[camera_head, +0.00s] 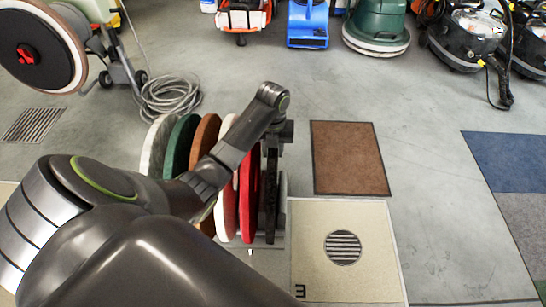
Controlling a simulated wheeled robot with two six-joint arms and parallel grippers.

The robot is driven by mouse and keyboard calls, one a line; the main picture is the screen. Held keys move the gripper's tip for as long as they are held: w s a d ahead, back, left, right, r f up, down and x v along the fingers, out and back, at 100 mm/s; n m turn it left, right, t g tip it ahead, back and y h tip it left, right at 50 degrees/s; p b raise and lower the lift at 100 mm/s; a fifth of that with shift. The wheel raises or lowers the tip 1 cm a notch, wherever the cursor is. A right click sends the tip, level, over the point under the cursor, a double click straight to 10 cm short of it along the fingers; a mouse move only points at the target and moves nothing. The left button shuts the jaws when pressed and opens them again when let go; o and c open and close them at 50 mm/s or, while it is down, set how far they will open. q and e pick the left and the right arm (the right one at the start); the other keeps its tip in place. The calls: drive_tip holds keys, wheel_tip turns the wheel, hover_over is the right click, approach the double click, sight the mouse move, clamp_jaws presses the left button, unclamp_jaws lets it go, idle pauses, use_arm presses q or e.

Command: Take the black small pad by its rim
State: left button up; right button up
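The black pad (271,205) stands upright, seen nearly edge-on, at the right end of a row of pads in a grey rack (250,250). My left arm reaches in from the lower left and bends down over the row. My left gripper (273,147) points down at the top of the black pad. It is small and dark there, so I cannot tell whether its fingers are open, shut or touching the rim. My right gripper is not in view.
A red pad (246,205) stands just left of the black one; green (181,143), orange (204,141) and white (157,145) pads stand farther left, partly behind my arm. A brown mat (348,158) and a beige floor panel (375,270) lie to the right. Cleaning machines line the back.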

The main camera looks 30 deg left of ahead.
use_arm(q)
clamp_jaws()
drive_tip(key=shift+r, duration=0.1)
